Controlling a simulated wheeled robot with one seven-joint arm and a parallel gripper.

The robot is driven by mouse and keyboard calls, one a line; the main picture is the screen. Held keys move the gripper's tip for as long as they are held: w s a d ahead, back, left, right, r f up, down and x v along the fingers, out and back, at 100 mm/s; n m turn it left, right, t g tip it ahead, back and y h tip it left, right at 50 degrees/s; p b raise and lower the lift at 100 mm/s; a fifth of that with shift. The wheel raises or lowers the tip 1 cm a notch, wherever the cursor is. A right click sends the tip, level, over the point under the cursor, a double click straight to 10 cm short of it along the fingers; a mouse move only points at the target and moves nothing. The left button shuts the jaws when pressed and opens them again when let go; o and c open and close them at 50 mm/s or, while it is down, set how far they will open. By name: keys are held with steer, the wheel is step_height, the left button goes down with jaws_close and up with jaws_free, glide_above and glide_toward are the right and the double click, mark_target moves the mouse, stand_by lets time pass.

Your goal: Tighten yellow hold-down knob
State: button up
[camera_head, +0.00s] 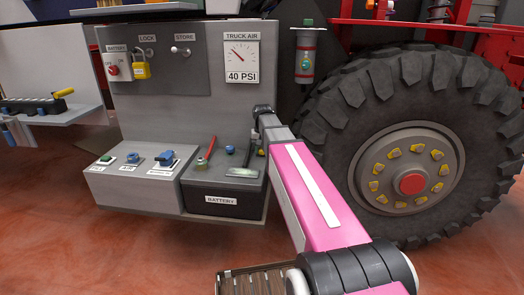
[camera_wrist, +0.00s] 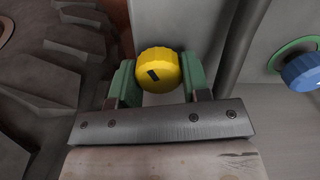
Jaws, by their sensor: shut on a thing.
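The yellow hold-down knob (camera_wrist: 158,66) is round with a ribbed edge and a dark mark on its face, tilted in the wrist view. My gripper (camera_wrist: 157,84) has a green-padded finger on each side of the knob and is shut on it. The knob sits in front of a grey upright surface; what lies behind it is hidden.
A large tyre (camera_head: 340,110) stands close on the right of my arm. A blue knob (camera_wrist: 303,72) with a green ring is to the right in the wrist view. A yellow padlock (camera_head: 141,69) and a 40 PSI gauge (camera_head: 241,57) are on the panel above. Open floor lies in front.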

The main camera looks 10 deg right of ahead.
steer(key=m, duration=0.5)
steer(key=shift+d+r+m, duration=0.1)
steer(key=shift+m, duration=0.2)
steer(key=m, duration=0.5)
steer(key=shift+s, duration=0.1)
steer(key=m, duration=0.5)
steer(key=shift+s+d+m, duration=0.1)
steer(key=shift+m, duration=0.3)
steer(key=m, duration=0.4)
steer(key=shift+m, duration=0.7)
steer(key=o, duration=0.9)
steer(key=shift+s, duration=0.1)
step_height(320, 180, up, 11)
steer(key=shift+f, duration=0.1)
